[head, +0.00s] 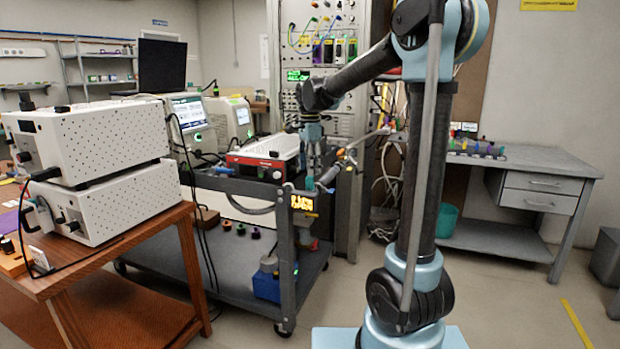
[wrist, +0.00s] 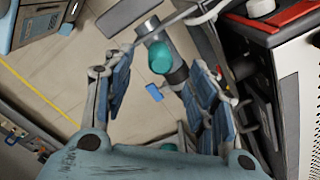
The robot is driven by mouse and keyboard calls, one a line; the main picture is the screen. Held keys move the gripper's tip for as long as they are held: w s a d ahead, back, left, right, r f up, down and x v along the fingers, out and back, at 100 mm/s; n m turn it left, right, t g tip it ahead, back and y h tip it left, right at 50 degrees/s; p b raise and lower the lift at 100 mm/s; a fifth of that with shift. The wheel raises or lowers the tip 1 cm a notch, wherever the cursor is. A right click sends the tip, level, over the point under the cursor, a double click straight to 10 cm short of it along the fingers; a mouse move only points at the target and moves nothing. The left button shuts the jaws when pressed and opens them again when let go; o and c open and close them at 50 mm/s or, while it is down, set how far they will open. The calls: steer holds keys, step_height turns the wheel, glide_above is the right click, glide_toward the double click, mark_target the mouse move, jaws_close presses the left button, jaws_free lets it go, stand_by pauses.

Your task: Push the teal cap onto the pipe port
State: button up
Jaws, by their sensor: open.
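The teal cap (wrist: 160,57) shows in the wrist view at a grey pipe (wrist: 149,27), between the tips of my gripper's fingers in the picture. Whether it is fully seated on the port, or only lies against it, I cannot tell. My gripper (wrist: 159,68) is open, with one finger on each side of the cap and a visible gap to both. In the head view my gripper (head: 314,170) points down by the cart's right end, and a small teal spot, likely the cap (head: 310,183), shows just below it.
A dark cart (head: 240,184) carries a red-fronted instrument (head: 262,165) close to my gripper. A brown table (head: 150,235) with white boxes stands at left. A grey desk (head: 530,165) is at right. A blue tag (wrist: 154,92) shows near the pipe.

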step_height(320, 180, up, 7)
stand_by(0.3)
steer(key=shift+f, duration=0.1)
steer(key=s+d+f+n+t, duration=0.1)
steer(key=s+d+f+n, duration=0.4)
steer(key=s+d+f, duration=0.5)
steer(key=s+d+f+n+t, duration=0.1)
steer(key=s+d+f+n, duration=0.25)
steer(key=s+d, duration=0.7)
steer(key=s+f+n, duration=0.4)
steer(key=s+f, duration=0.6)
steer(key=s, duration=0.1)
steer(key=shift+s+d+f+n, duration=0.2)
steer(key=shift+d+f+n, duration=0.15)
steer(key=shift+d, duration=0.1)
